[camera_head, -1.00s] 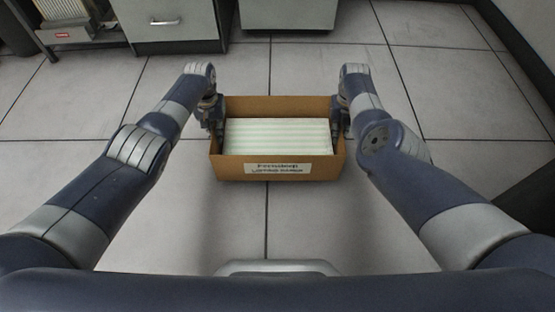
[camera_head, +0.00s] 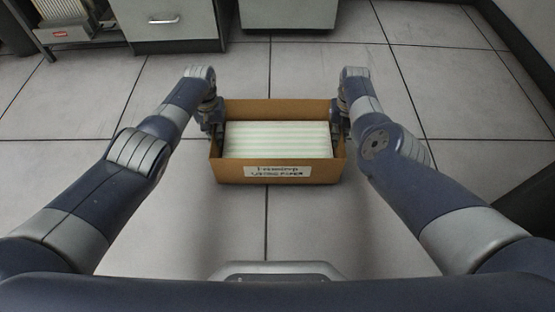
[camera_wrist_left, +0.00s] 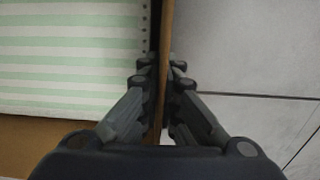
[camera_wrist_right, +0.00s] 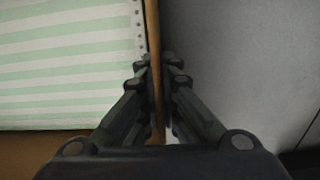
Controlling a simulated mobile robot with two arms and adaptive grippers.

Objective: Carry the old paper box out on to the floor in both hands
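The old paper box (camera_head: 226,172) is an open brown carton with a white label (camera_head: 277,171) on its near side. Green-and-white striped paper (camera_head: 277,139) lies inside it. My left gripper (camera_head: 218,128) is at the box's left wall, and my right gripper (camera_head: 336,126) is at its right wall. In the left wrist view, the fingers (camera_wrist_left: 163,80) are shut on the box wall, one on each side. In the right wrist view, the fingers (camera_wrist_right: 156,75) also pinch the wall. The box looks level; whether it touches the floor I cannot tell.
Grey tiled floor (camera_head: 420,90) lies clear around the box. Grey cabinets (camera_head: 172,22) stand at the back, with a shelf holding papers (camera_head: 65,33) at the far left. A dark object (camera_head: 525,205) stands at the right edge.

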